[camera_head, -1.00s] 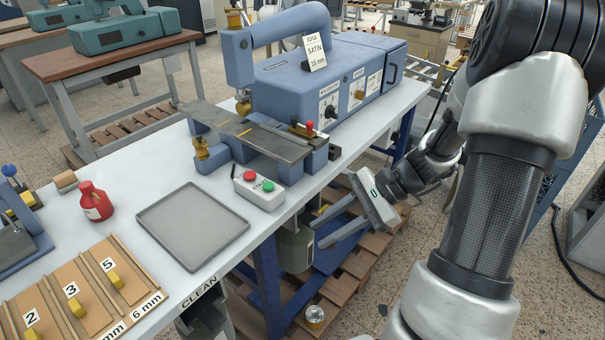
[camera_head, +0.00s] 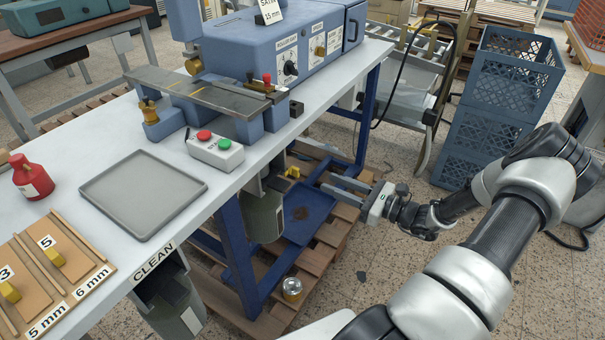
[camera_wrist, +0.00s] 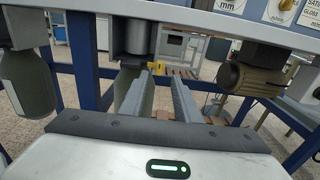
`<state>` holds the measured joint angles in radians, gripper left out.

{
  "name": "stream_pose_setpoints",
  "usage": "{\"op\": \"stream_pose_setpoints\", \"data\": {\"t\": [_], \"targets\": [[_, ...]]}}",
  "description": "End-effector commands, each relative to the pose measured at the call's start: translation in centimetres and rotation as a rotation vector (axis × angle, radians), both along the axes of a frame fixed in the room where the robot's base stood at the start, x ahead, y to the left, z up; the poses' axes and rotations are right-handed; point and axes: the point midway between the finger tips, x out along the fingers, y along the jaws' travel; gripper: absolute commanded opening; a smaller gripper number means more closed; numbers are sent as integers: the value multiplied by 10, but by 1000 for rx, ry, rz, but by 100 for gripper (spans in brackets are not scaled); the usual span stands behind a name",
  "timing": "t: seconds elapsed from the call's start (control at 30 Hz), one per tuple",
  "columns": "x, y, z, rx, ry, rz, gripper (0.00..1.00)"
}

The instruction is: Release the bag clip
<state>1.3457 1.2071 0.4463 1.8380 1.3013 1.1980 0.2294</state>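A small yellow clip (camera_head: 292,172) shows under the bench in the head view. In the wrist view the yellow clip (camera_wrist: 157,67) sits at the lower edge of a grey cylinder (camera_wrist: 135,38) that hangs below the tabletop. A dull bag-like shape (camera_wrist: 126,80) hangs below the cylinder, mostly hidden by my left finger. My gripper (camera_head: 329,188) is open and empty, level under the bench edge, with its fingers pointing left toward the clip. In the wrist view the clip lies ahead, between and just beyond my fingertips (camera_wrist: 163,75). I see no contact.
The tabletop (camera_head: 110,150) overhangs this space, with a blue bench leg (camera_head: 238,255) nearby. A brown motor (camera_wrist: 250,78) is on the right in the wrist view.

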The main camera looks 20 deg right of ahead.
Motion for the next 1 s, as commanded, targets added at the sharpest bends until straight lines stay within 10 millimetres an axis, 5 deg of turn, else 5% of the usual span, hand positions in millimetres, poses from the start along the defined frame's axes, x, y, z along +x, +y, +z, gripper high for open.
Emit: {"op": "stream_pose_setpoints", "data": {"t": [0.5,0.93,1.0], "targets": [[80,55,-1,-1,0,2,29],[89,60,0,-2,1,0,29],[89,60,0,-2,1,0,19]]}}
